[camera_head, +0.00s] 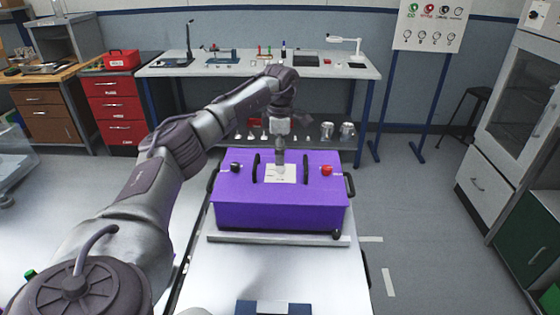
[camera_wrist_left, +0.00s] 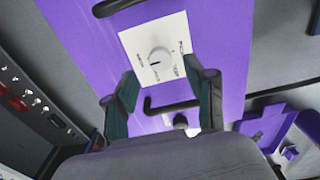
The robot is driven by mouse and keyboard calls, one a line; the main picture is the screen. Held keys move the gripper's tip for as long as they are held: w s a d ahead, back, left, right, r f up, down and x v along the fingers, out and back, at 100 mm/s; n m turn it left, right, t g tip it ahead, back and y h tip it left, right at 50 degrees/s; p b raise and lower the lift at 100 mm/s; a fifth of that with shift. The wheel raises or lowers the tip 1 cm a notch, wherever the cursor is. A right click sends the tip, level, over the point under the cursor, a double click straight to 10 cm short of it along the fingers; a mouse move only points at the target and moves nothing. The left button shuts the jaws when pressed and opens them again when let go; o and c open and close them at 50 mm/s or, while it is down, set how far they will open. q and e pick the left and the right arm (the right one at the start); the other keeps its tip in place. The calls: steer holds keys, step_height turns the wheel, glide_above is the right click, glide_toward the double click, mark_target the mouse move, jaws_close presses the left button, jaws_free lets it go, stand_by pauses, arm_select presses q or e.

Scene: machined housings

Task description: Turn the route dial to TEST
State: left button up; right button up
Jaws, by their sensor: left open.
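The purple housing (camera_head: 280,212) stands on the bench in front of me, with a white label plate (camera_head: 291,178) on its top. In the left wrist view, the round pale dial (camera_wrist_left: 161,58) sits on this plate (camera_wrist_left: 135,42). A dark mark on the dial points to the picture's left. Small words surround the dial, too small and turned to read surely. My left gripper (camera_head: 280,167) points down over the plate from above. In its wrist view, the open fingers (camera_wrist_left: 164,98) are spread apart, with the dial beyond their tips. I cannot tell any contact. My right gripper is not seen.
Two black handles flank the plate, a left one (camera_head: 256,168) and a right one (camera_head: 305,165). A black knob (camera_head: 235,168) and a red knob (camera_head: 327,170) stand further out. A metal bar (camera_head: 280,240) lies before the housing. A blue object (camera_head: 275,307) lies at the front edge.

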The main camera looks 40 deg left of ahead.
mark_target(281, 169)
arm_select(q)
step_height(281, 169, down, 3)
steer(key=shift+d+f, duration=0.1)
steer(key=shift+d, duration=0.05)
steer(key=shift+f, duration=0.3)
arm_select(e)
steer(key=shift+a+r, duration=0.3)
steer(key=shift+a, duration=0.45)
arm_select(q)
steer(key=shift+c, duration=0.6)
jaws_close()
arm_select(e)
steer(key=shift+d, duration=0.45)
